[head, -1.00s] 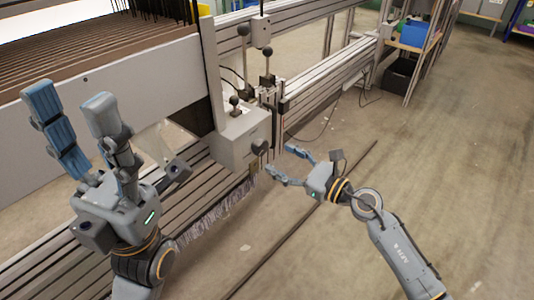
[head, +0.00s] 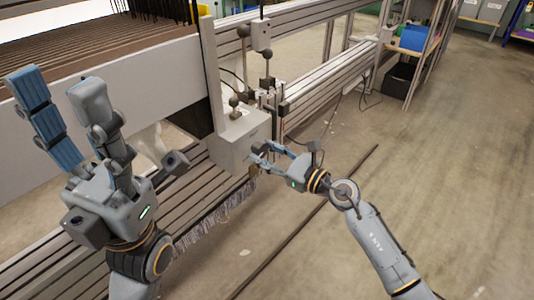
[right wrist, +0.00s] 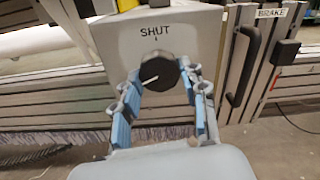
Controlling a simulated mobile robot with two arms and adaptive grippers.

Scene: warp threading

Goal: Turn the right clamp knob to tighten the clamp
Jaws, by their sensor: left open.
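The clamp knob (right wrist: 160,66) is black and round, on the face of a pale grey clamp housing (right wrist: 205,35). Its white pointer line points to the lower left, and the word SHUT is printed above it. My right gripper (head: 261,151) is at the housing (head: 232,142), with its blue-padded fingers on either side of the knob. The fingertips are very close to the knob's rim; whether they touch is unclear. In the head view the fingers mostly hide the knob. My left gripper (head: 57,88) is open, empty and raised at the left, away from the knob.
Black-balled levers (head: 267,70) stand behind the housing. A dark handle (right wrist: 243,66) beside a BRAKE label (right wrist: 271,13) is right of the knob. The loom's slatted beam (head: 50,262) runs below. Open floor (head: 440,190) lies to the right.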

